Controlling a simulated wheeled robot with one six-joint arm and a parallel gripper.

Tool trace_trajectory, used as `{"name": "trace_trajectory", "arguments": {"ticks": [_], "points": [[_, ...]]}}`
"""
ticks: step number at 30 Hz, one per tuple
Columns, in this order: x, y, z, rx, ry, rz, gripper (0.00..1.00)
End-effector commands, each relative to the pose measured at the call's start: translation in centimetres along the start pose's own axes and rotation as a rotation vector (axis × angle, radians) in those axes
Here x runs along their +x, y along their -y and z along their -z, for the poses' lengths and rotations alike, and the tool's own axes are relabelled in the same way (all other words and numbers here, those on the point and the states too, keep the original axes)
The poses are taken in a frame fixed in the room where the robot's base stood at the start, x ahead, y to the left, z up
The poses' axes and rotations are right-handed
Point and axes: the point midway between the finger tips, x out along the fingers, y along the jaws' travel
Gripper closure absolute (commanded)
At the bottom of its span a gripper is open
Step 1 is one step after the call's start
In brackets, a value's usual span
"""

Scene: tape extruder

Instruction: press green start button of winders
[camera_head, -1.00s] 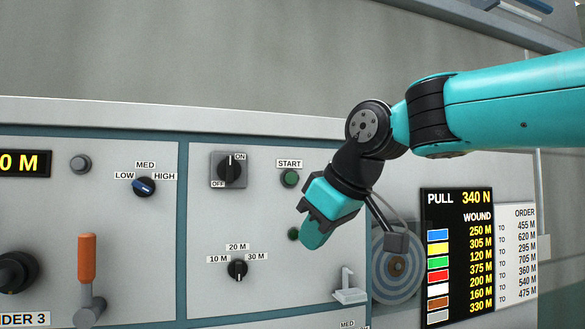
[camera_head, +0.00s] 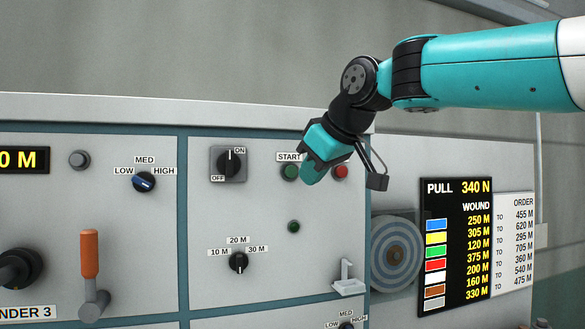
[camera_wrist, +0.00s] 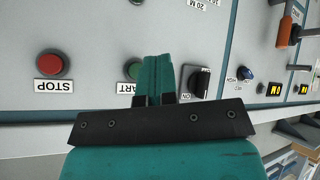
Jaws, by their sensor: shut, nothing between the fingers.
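The green start button (camera_head: 290,171) sits under a START label on the winder panel, between the black on/off switch and a red button. My gripper (camera_head: 312,178) is shut and empty, in front of the panel just right of the green button in the head view. In the wrist view the shut fingers (camera_wrist: 156,66) partly cover the green button (camera_wrist: 134,70). Whether the fingertips touch the panel cannot be told.
A red stop button (camera_head: 340,172) is close on the right. The on/off switch (camera_head: 231,164) is on the left. Below are a small dark green indicator (camera_head: 294,227), a metre selector knob (camera_head: 238,262) and a protruding white bracket (camera_head: 347,279).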

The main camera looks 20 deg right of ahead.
Motion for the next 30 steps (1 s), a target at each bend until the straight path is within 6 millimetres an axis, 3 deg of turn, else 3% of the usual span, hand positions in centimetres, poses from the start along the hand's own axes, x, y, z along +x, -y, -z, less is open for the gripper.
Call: {"name": "trace_trajectory", "arguments": {"ticks": [12, 30], "points": [[3.5, -2.7, 2.8, -0.001, 0.001, 0.001, 1.0], [4.2, -3.1, 3.1, -0.001, 0.0, 0.0, 1.0]]}}
